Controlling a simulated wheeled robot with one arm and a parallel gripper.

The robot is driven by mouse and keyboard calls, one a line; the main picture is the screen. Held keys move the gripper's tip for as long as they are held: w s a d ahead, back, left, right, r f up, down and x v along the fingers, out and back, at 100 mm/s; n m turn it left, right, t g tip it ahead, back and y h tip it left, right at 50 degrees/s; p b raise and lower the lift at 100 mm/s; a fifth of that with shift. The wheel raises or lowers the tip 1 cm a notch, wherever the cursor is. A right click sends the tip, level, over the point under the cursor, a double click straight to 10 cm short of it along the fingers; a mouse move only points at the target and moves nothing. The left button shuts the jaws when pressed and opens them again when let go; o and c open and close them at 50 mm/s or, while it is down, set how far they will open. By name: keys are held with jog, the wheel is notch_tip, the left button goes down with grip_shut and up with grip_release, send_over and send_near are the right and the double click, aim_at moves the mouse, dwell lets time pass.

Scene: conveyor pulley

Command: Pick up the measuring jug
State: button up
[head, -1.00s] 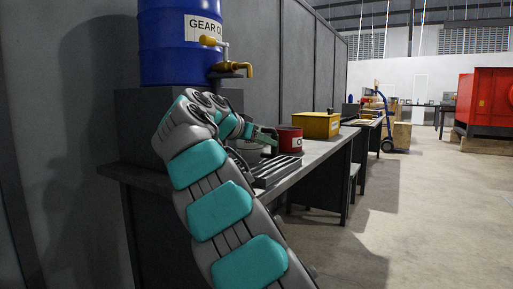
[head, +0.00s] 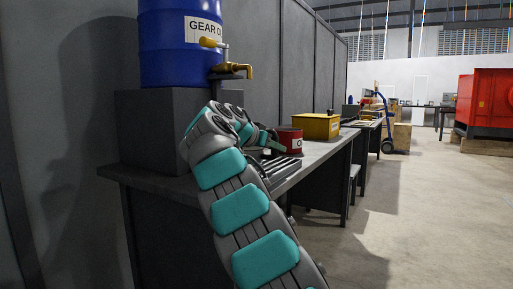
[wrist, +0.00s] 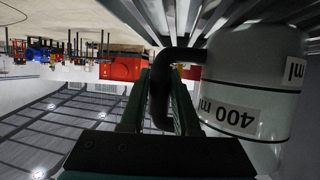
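The measuring jug (wrist: 250,85) is a pale grey, cylindrical vessel with a "400 ml" label and a dark handle. It fills the right side of the wrist view, which is upside down, with its base by a slatted metal rack (head: 284,171). My gripper (wrist: 160,75) is open. Its two green fingers stand on either side of the jug's handle, with a gap visible between the left finger and the handle. In the head view my gripper (head: 272,142) is over the bench, and my arm hides the jug.
A blue gear oil drum (head: 178,50) with a brass tap (head: 246,71) stands on a grey block at the left.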

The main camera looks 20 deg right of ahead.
grip_shut()
dwell(0.5)
